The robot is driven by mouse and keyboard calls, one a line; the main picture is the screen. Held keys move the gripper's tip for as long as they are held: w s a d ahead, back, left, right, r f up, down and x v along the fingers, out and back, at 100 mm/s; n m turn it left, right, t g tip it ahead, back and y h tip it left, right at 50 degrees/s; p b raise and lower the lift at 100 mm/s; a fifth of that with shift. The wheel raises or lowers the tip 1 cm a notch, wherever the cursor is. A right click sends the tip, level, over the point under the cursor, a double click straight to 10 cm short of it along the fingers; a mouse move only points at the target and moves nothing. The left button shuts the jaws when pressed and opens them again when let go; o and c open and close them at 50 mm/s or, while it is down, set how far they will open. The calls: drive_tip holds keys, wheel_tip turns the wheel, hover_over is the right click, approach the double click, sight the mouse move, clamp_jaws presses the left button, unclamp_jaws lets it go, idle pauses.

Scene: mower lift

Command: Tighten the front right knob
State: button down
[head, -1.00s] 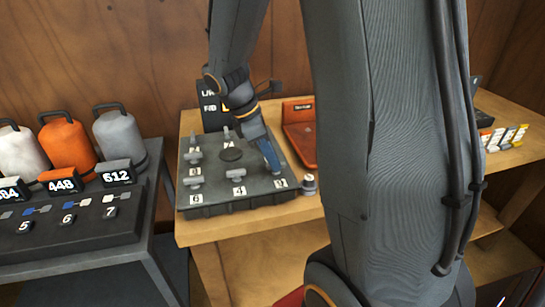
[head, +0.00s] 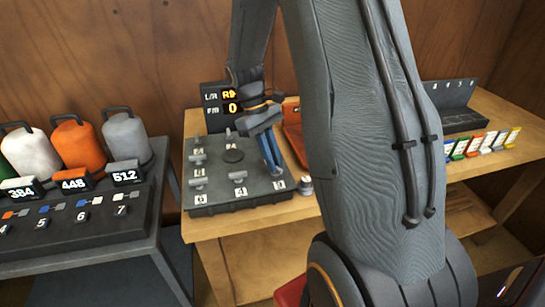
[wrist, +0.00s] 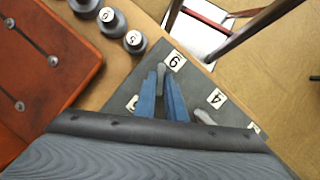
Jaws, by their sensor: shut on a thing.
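The dark knob plate (head: 215,203) lies on a wooden bench, with several grey T-shaped knobs and numbered white labels. My gripper (head: 277,170) points down at the plate's right side, near its front right corner. In the wrist view, my blue fingers (wrist: 161,78) are shut on a grey knob (wrist: 161,70) beside a label (wrist: 173,61) that reads 6 or 9. In the head view the fingers hide most of this knob. Another knob (wrist: 204,117) sits by label 4 (wrist: 217,98). A display (head: 221,100) behind the plate shows L/R and F/B rows, with a yellow reading and a 0.
Small numbered grey weights (wrist: 133,42) stand close to the plate. A dark rack (head: 80,215) with several jugs stands left. Coloured tags (head: 485,142) stand at the right.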

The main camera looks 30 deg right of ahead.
drive_tip(key=m+y, duration=0.1)
drive_tip(key=m, duration=0.1)
drive_tip(key=m+p, duration=0.1)
drive_tip(key=m, duration=0.1)
drive_tip(key=m+y, duration=0.1)
drive_tip(key=m, duration=0.1)
drive_tip(key=shift+d+m+y+p, duration=0.3)
drive_tip(key=shift+p, duration=0.05)
drive_tip(key=shift+w, duration=0.1)
drive_tip(key=c, duration=1.8)
unclamp_jaws()
drive_tip(key=b+v, duration=0.2)
drive_tip(key=v, duration=0.6)
drive_tip(key=shift+f, duration=0.1)
